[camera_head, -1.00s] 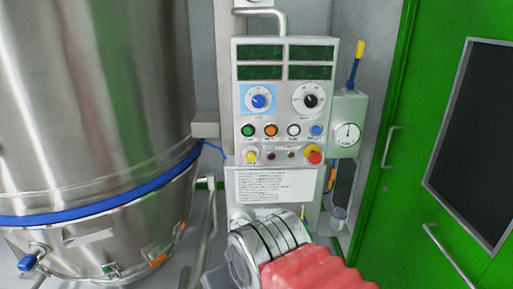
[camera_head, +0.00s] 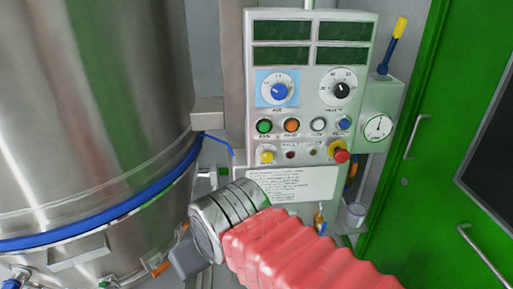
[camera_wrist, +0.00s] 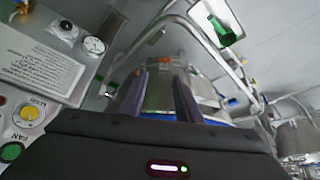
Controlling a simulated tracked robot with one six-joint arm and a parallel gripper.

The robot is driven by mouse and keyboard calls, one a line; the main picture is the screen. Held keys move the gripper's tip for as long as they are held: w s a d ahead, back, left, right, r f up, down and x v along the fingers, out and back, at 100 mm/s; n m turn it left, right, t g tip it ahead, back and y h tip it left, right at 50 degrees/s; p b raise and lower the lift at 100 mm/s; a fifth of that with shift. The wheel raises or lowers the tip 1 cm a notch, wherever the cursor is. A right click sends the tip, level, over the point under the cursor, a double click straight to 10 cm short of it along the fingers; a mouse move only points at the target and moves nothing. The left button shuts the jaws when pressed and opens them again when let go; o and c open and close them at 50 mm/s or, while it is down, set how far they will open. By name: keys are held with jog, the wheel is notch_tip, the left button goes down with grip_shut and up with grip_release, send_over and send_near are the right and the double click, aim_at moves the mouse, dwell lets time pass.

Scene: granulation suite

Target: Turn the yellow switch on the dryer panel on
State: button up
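The dryer panel (camera_head: 308,110) is a pale upright box with dark displays, dials and a row of round buttons. The yellow switch (camera_head: 267,157) sits at its lower left, above a white text label. In the wrist view the yellow switch (camera_wrist: 30,113) shows at the left edge, on a white round base. My gripper (camera_wrist: 158,82) has its two dark fingers apart with nothing between them. They point past the panel towards the steel vessel. In the head view my silver wrist is below and left of the switch, apart from it; the fingertips are hidden there.
A large steel vessel (camera_head: 90,90) with a blue band stands left of the panel. A red mushroom button (camera_head: 340,152) is right of the switch. A gauge box (camera_head: 378,127) is on the panel's right side, and green doors (camera_head: 420,130) stand further right.

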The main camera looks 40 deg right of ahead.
jog(key=shift+w, duration=0.15)
jog(key=o, duration=0.3)
jog(key=shift+w+d+r, duration=0.1)
jog(key=shift+w+r, duration=0.1)
jog(key=shift+r, duration=0.05)
jog(key=shift+o, duration=0.6)
jog(key=w+d+r+m, duration=0.2)
jog(key=w+d+r, duration=0.1)
jog(key=d+r, duration=0.1)
jog(key=shift+w, duration=0.4)
jog(key=w+d+r+m, duration=0.1)
jog(key=w+d+r, duration=0.1)
jog(key=d, duration=0.7)
jog(key=w+d+r+m, duration=0.2)
jog(key=d+r, duration=0.3)
jog(key=d, duration=0.4)
jog(key=w+d+r+m, duration=0.2)
jog(key=d+r, duration=0.1)
jog(key=d, duration=0.6)
jog(key=shift+d+r, duration=0.2)
jog(key=shift+d, duration=0.1)
jog(key=shift+w, duration=0.1)
